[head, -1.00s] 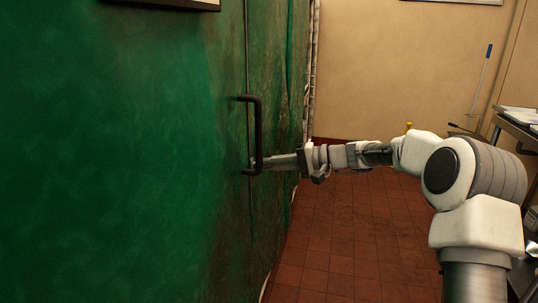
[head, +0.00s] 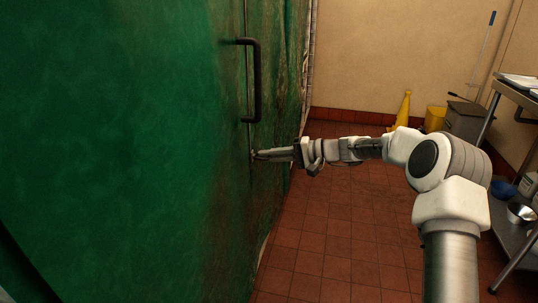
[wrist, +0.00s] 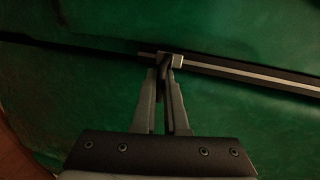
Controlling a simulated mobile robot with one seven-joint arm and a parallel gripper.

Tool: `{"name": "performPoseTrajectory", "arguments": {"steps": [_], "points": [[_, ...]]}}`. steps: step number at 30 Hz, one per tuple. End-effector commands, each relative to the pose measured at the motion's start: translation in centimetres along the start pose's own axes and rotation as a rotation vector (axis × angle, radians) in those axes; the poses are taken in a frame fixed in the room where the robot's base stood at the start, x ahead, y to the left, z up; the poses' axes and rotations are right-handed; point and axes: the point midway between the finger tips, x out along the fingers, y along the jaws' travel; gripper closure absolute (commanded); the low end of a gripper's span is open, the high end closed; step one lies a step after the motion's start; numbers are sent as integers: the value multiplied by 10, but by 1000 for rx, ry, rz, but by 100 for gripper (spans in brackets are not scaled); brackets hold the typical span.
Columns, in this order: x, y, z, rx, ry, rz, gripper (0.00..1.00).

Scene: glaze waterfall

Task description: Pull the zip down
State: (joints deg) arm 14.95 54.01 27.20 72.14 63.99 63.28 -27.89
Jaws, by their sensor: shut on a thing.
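A tall green sheet (head: 120,150) fills the left of the head view, with a thin vertical zip line (head: 247,20) running down it. My gripper (head: 256,155) reaches the zip line from the right, below a black bar handle (head: 257,80). In the wrist view, my gripper (wrist: 165,68) is shut on a small grey zip slider (wrist: 176,60), partly hidden by the fingertips. A dark strip with a pale line (wrist: 250,73) runs from the slider to the right, and a thinner dark line (wrist: 70,45) runs to the left.
The red tiled floor (head: 330,230) is mostly clear. A yellow cone (head: 404,108), a yellow bucket (head: 436,118) and a grey bin (head: 466,120) stand by the back wall. A metal shelf table (head: 520,90) with a blue bowl (head: 503,187) on its lower shelf stands at the right.

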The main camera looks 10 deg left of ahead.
Motion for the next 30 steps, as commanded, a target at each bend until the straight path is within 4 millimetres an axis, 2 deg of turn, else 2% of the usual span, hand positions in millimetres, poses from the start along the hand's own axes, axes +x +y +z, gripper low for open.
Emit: {"name": "performPoseTrajectory", "arguments": {"steps": [4, 5, 9, 20, 25, 30], "points": [[-1, 0, -1, 0, 4, 1, 100], [-1, 0, -1, 0, 4, 1, 84], [-1, 0, -1, 0, 3, 0, 60], [-5, -1, -1, 0, 2, 0, 60], [-30, -3, -1, 1, 5, 1, 60], [-71, -4, -2, 0, 7, 0, 60]]}}
